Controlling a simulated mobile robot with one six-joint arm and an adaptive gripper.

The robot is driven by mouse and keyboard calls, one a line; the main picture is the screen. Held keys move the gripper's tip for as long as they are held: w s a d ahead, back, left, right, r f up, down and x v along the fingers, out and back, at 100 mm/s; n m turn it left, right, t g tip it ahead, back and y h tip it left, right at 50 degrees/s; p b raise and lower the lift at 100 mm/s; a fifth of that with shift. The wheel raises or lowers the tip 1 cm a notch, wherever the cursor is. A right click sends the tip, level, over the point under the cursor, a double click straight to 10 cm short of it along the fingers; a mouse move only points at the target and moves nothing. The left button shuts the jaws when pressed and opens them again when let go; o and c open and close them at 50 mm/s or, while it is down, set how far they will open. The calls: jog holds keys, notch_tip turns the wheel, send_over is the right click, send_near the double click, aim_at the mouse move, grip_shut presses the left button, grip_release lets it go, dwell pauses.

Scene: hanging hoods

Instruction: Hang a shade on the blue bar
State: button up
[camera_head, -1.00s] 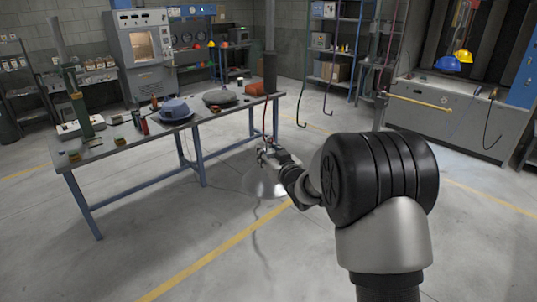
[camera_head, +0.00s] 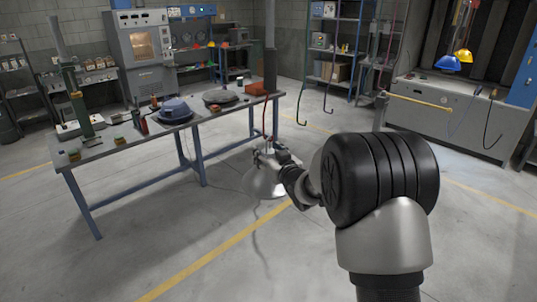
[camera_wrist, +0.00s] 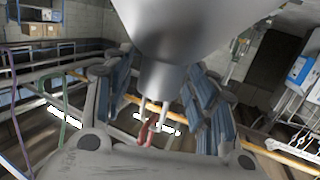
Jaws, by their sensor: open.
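A green hooked bar (camera_head: 301,106) hangs between the red and dark bars. A long table (camera_head: 100,150) with tools and a blue hood (camera_head: 174,109) stands left. A yellow rail (camera_head: 420,101) is at the right. The floor around the shade is clear.

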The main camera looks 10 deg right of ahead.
jog(key=shift+s, duration=0.1)
jog(key=s+d+m+g+h+b, duration=0.1)
jog(key=s+d+g+h+b, duration=0.15)
jog(key=s, duration=1.05)
jog(key=s+d+m+g+h+b, duration=0.1)
jog(key=s+d+g+h, duration=0.2)
jog(key=s, duration=1.1)
jog(key=s+a+f+g+b, duration=0.1)
jog(key=s+f+g, duration=0.1)
jog(key=s, duration=1)
jog(key=s+a+f+g+y+b, duration=0.1)
jog(key=s+f+g+b, duration=0.1)
jog(key=s, duration=0.9)
jog(key=shift+s+a+f+m+g, duration=0.15)
jog(key=shift+s+f+m+g, duration=0.25)
jog(key=shift+f+g, duration=0.5)
